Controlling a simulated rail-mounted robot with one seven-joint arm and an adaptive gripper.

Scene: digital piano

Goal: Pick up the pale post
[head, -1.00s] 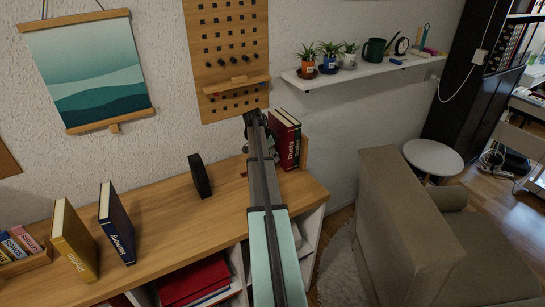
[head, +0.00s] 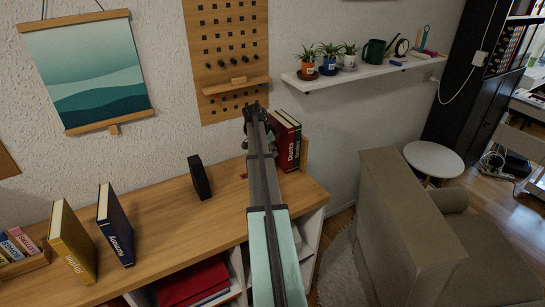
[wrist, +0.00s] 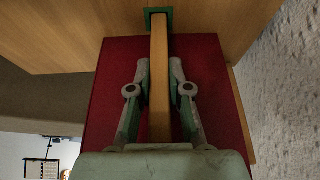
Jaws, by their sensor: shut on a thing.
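The pale post (wrist: 160,95) is a long, square-edged bar of light wood in the wrist view. It runs between the two fingers of my gripper (wrist: 160,68), which is shut on it. A dark green square piece (wrist: 160,13) surrounds its far end, by the wooden surface. I cannot tell whether the post is clear of that piece. In the head view my gripper (head: 255,108) is just below the pegboard, near the red books, and the post is hidden by my arm.
Red books (head: 288,140) stand beside my arm on the wooden cabinet top (head: 160,220). A black block (head: 199,177) stands to the left. The pegboard (head: 228,45) with its small ledge is on the wall behind. A red panel (wrist: 105,95) lies behind my fingers in the wrist view.

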